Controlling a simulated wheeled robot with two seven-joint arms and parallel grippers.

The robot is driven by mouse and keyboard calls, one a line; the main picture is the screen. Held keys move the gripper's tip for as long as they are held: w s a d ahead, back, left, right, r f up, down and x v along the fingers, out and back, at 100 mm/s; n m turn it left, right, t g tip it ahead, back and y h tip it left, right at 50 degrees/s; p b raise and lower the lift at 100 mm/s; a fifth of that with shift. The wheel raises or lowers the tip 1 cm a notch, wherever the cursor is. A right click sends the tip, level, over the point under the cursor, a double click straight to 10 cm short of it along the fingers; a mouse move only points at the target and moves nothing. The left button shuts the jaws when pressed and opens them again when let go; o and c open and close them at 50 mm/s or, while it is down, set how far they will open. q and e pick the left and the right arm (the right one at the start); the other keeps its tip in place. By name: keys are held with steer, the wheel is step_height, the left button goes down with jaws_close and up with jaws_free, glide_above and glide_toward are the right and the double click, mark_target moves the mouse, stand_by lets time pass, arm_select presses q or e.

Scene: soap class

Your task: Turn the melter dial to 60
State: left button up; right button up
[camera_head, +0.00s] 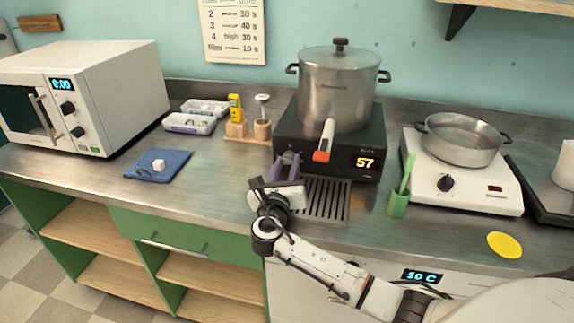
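The melter (343,160) is a black box with a lidded steel pot (335,90) on top. Its orange display (366,162) reads 57. A white spout or lever with a red end (324,142) sticks out at the front. My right gripper (287,160) has its purple fingers at the left part of the melter's front face. The fingers stand somewhat apart. The dial is not visible; the fingers cover that part of the face, and I cannot tell whether they grip it. My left gripper is not in view.
A drain grate (326,200) lies below the melter's front. A green cup with a tool (398,203) and a white hot plate with a steel pan (462,140) stand right. A wooden holder (248,132) stands left. The counter's left front is mostly clear around a blue cloth (158,165).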

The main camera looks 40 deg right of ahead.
steer(key=shift+m, duration=0.7)
steer(key=o, duration=1.1)
steer(key=shift+c, duration=0.2)
steer(key=v, duration=1)
steer(key=shift+s+a, duration=0.1)
steer(key=shift+s, duration=0.05)
